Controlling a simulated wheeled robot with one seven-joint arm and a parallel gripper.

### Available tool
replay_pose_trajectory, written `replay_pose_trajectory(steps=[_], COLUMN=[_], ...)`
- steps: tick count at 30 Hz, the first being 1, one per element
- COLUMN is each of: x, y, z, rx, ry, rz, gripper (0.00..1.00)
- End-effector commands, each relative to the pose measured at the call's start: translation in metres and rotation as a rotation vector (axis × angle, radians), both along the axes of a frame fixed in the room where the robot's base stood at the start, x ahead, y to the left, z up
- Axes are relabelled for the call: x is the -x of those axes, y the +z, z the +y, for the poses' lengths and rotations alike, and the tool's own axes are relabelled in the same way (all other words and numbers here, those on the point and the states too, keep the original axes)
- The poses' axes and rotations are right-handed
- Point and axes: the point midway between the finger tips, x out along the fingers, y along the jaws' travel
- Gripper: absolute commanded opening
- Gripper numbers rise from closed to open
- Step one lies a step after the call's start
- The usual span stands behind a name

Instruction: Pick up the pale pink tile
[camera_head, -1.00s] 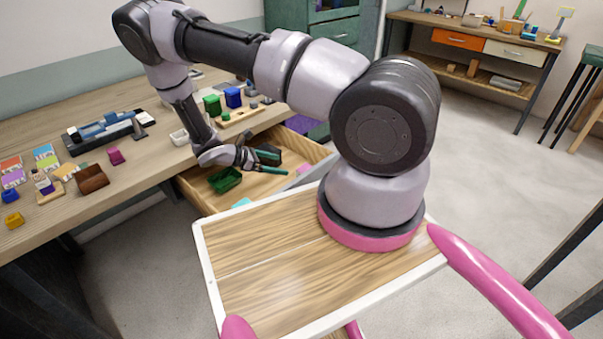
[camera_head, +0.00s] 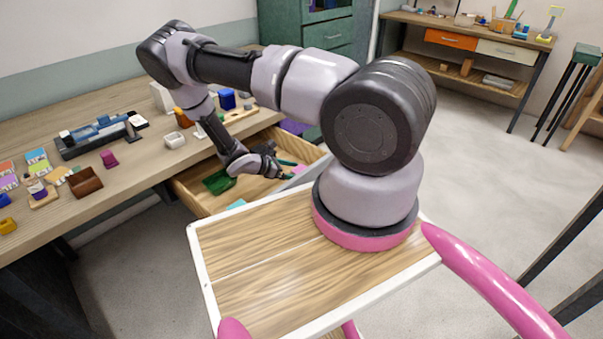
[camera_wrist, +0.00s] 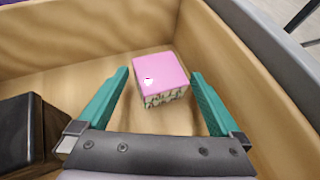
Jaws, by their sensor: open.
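The pale pink tile (camera_wrist: 158,75) lies in the open wooden drawer, with a small white mark on its pink top and a patterned side. In the wrist view my gripper (camera_wrist: 158,85) is open, its two teal fingers on either side of the tile with gaps left and right. The tile sits between and slightly beyond the fingertips, and nothing is held. In the head view my gripper (camera_head: 286,170) is low over the right part of the drawer, and the tile (camera_head: 299,169) shows only as a small pink patch beside it.
The drawer's wooden walls (camera_wrist: 228,60) stand close on the right and far side. A dark block (camera_wrist: 25,132) lies left of my gripper. A green tray-like item (camera_head: 219,182) and a cyan piece (camera_head: 237,204) are also in the drawer. The desk (camera_head: 130,190) above holds many small objects.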

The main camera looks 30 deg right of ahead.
Motion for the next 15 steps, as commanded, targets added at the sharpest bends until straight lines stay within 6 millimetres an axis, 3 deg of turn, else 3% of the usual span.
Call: replay_pose_trajectory(steps=[4, 11, 15], x=[-0.0002, -0.0001, -0.0001], y=[0.0002, 0.0003, 0.0005], z=[0.0004, 0.0005, 0.0004], rx=[0.000, 0.000, 0.000], ry=[0.001, 0.000, 0.000], rz=[0.000, 0.000, 0.000], gripper=[0.96, 0.08, 0.07])
